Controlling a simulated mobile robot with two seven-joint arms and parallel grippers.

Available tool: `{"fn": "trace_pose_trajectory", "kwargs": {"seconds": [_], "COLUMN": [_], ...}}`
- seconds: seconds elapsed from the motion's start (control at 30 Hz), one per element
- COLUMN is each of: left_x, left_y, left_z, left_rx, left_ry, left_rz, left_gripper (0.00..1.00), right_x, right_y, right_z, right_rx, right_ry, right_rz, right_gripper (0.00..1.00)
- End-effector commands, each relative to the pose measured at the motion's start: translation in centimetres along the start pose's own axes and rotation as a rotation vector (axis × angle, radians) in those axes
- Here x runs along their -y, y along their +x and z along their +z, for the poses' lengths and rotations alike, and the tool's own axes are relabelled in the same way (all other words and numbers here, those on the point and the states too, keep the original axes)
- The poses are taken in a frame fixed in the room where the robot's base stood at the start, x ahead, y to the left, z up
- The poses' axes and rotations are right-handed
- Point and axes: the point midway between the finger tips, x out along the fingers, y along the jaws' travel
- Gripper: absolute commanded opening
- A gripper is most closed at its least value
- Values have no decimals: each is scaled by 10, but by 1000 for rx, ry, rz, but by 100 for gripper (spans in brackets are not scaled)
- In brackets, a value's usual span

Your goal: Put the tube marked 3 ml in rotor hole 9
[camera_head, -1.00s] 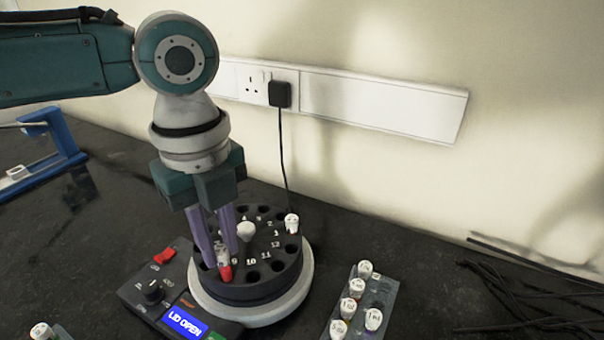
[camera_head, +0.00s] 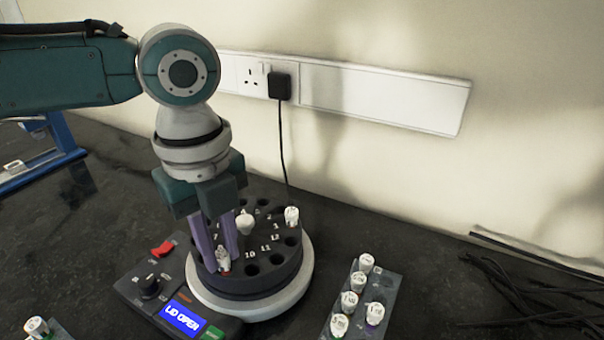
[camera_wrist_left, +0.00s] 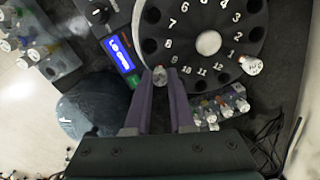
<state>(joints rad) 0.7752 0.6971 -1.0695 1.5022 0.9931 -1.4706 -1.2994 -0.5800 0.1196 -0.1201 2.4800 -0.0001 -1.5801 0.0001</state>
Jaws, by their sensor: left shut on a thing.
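My left gripper (camera_head: 222,260) points down at the front left of the dark rotor (camera_head: 262,288) and is shut on a tube (camera_head: 224,257) with a pale cap. Only a little red of the tube shows below the cap, and it appears to sit at least partly in a rotor hole. I cannot read the cap's marking. My right gripper is not in view.
Another white-capped tube (camera_head: 291,216) stands in the rotor near 1. A pale knob (camera_head: 244,221) rises at the rotor's centre. The control panel (camera_head: 185,318) reads LID OPEN. A grey rack (camera_head: 384,284) with several capped tubes stands at the right. Cables lie far right.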

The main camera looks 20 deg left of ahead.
Motion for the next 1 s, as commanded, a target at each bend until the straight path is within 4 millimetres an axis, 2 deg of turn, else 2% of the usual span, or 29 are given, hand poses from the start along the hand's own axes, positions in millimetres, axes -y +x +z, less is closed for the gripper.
{"fn": "trace_pose_trajectory", "kwargs": {"seconds": [0.03,0.33,0.5,0.7,1.0], "left_x": [0,0,0,0,0], "left_y": [0,0,0,0,0], "left_z": [0,0,0,0,0], "left_rx": [0,0,0,0,0], "left_ry": [0,0,0,0,0], "left_rz": [0,0,0,0,0], "left_gripper": [23,57,57,77,77], "right_x": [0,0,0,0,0], "right_y": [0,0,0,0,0], "right_z": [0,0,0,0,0], "right_rx": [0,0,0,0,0], "right_ry": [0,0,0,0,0], "right_rz": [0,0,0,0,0], "right_gripper": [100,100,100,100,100]}}
